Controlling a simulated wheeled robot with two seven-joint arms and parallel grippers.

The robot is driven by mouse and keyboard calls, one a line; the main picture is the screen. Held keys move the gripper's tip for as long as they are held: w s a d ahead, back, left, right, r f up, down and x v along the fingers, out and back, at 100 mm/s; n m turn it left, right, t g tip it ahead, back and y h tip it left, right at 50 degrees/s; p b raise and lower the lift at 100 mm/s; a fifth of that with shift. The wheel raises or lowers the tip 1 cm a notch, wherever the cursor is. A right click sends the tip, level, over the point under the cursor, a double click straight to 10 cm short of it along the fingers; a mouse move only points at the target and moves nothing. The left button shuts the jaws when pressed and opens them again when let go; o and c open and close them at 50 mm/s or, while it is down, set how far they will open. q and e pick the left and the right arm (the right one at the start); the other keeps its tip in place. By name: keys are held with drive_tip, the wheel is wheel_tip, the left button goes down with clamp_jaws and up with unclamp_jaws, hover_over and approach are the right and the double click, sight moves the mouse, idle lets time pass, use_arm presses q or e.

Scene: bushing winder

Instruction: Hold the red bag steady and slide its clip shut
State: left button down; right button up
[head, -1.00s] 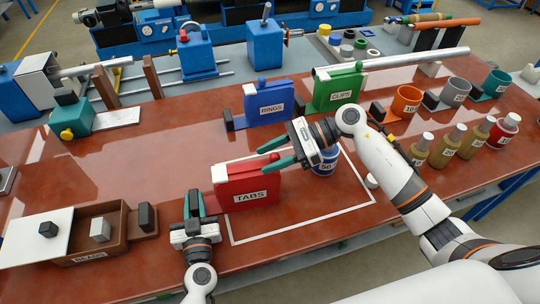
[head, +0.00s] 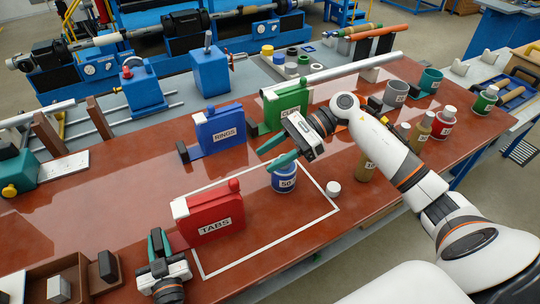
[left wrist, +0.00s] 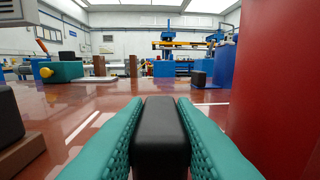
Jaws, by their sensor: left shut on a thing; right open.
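The red bag (head: 214,222), labelled TABS, stands upright inside the white outline on the table. Along its top is a clip with a white end (head: 180,207) at the left and a red knob (head: 234,186) at the right. My left gripper (head: 157,247) is at the bag's left side. In the left wrist view it is shut on a black block (left wrist: 160,135), with the bag's red wall (left wrist: 278,90) close at the right. My right gripper (head: 264,162) is open and empty, right of and apart from the red knob, above the blue tin.
The blue tin (head: 284,182) marked 50 stands right of the bag; a white cap (head: 333,188) lies beyond it. The blue RINGS bag (head: 219,132) and green bag (head: 284,103) stand behind. A brown box (head: 30,290) is at lower left.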

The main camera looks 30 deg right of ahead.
use_arm(q)
drive_tip(key=c, duration=1.1)
unclamp_jaws()
drive_tip(key=shift+s, duration=0.1)
